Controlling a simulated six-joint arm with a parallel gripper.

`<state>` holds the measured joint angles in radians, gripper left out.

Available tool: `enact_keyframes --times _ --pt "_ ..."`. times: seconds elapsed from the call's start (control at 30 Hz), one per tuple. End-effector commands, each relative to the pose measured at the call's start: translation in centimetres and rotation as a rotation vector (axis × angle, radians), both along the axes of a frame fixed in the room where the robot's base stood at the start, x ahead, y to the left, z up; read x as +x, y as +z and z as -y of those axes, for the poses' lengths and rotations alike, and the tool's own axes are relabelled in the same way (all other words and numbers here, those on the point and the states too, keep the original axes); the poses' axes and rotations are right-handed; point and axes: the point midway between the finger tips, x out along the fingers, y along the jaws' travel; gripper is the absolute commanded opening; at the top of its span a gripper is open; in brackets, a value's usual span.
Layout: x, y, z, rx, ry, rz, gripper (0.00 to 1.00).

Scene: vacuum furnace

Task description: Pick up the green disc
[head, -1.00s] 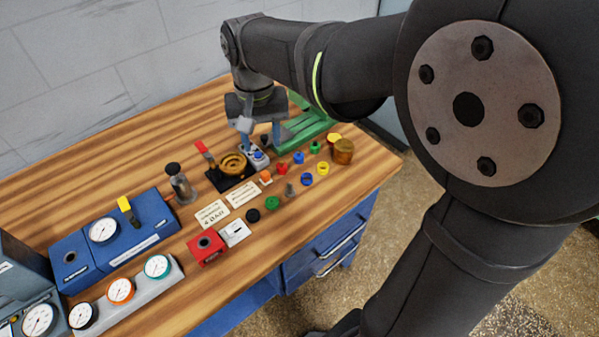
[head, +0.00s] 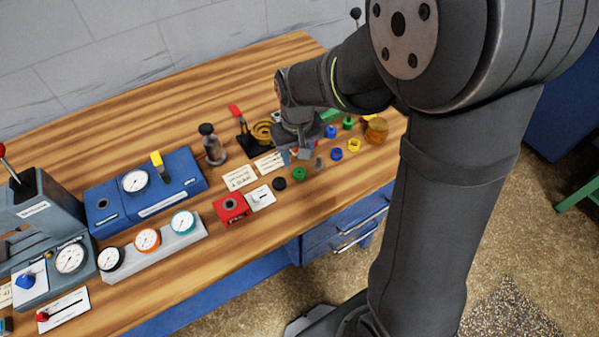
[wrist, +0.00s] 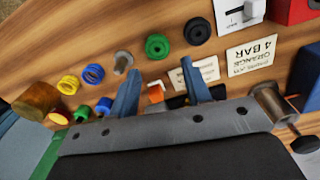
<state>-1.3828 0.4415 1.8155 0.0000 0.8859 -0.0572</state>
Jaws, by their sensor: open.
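One green disc (head: 299,174) with a hole in its middle lies flat on the wooden bench, between a black disc and a grey bolt; in the wrist view it is at the top (wrist: 197,32). A second green piece (head: 348,123) lies farther back, near the amber cylinder, and shows at lower left in the wrist view (wrist: 82,113). My gripper (wrist: 160,68) is open and empty, its two blue fingers apart above the bench. An orange piece (wrist: 155,92) shows between the fingers. In the head view my gripper (head: 297,154) is just behind the nearer green disc, its fingers partly hidden.
Close by are a black disc (head: 279,184), a grey bolt (head: 319,163), blue (head: 337,154) and yellow (head: 354,146) rings and an amber cylinder (head: 376,130). Paper cards (head: 240,177) and a red box (head: 231,207) lie left.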

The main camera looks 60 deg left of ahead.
Motion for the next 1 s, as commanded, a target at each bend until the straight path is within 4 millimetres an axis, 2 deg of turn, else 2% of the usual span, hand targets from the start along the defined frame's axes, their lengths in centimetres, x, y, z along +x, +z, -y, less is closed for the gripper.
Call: enact_keyframes --times 0.17,0.5,0.77,0.8,0.97,1.0 --pt "0.0 -1.1 0.1 0.0 -0.001 0.0 0.44" --pt "0.2 -5.5 0.5 0.0 0.0 0.0 0.44" --pt "0.2 -5.8 0.5 0.001 0.0 0.0 0.44" --pt "0.2 -5.8 0.5 0.001 0.0 0.0 0.42" --pt "0.2 -5.8 0.5 0.001 0.0 0.0 0.11" --pt "0.2 -5.8 0.5 0.001 0.0 0.0 0.11"
